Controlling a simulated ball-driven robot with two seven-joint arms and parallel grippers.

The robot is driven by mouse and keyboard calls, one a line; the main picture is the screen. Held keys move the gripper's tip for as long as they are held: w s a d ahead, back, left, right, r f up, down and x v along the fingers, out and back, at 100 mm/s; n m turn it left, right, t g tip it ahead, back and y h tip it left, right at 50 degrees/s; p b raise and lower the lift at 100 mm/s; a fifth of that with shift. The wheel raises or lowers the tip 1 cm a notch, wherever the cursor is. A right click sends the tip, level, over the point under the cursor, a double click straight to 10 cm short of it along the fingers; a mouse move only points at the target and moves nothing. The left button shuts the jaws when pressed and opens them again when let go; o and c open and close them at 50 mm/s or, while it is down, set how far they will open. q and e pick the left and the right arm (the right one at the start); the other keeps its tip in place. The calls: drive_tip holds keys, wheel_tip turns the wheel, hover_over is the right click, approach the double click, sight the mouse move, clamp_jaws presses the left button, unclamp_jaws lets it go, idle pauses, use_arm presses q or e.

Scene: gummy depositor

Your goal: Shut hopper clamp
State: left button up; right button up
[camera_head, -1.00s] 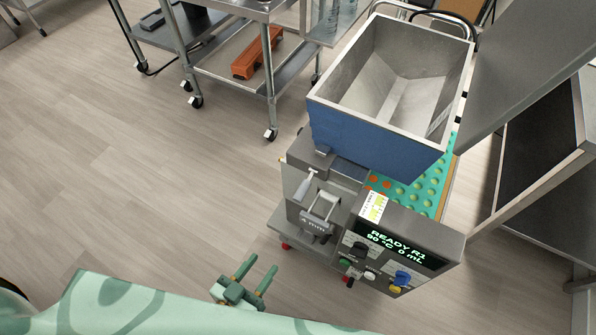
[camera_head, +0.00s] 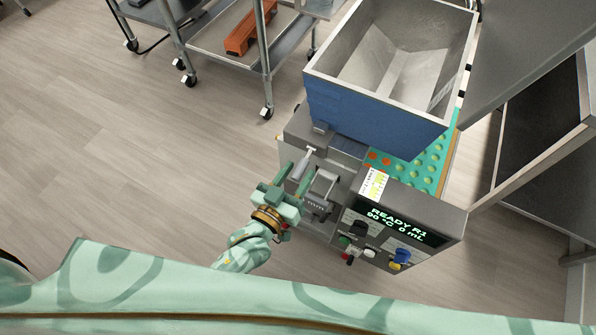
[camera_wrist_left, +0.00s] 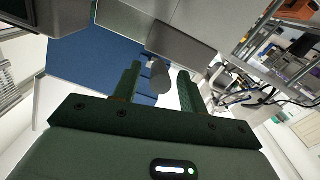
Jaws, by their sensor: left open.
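The hopper (camera_head: 372,118) is a grey open-topped bin with a blue front, standing on the depositor machine (camera_head: 402,212). A small clamp lever with a light grey handle (camera_head: 304,162) sits on the machine's left side, below the hopper. My left gripper (camera_head: 291,180) is open right beside this handle. In the left wrist view, a rounded grey end (camera_wrist_left: 160,76) shows between the two green fingers (camera_wrist_left: 158,88); I cannot tell whether they touch it. The blue hopper side (camera_wrist_left: 95,62) shows behind. The handle's lower part is partly hidden by my gripper. My right gripper is not in view.
A steel cart (camera_head: 215,40) with an orange object (camera_head: 243,32) stands at the back left. A green mould tray (camera_head: 432,165) lies under the hopper. Knobs and a display (camera_head: 392,222) face front. The floor at left is clear.

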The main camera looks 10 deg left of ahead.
sight(302, 175)
use_arm(q)
drive_tip(key=shift+w+d, duration=0.15)
drive_tip(key=shift+w, duration=0.25)
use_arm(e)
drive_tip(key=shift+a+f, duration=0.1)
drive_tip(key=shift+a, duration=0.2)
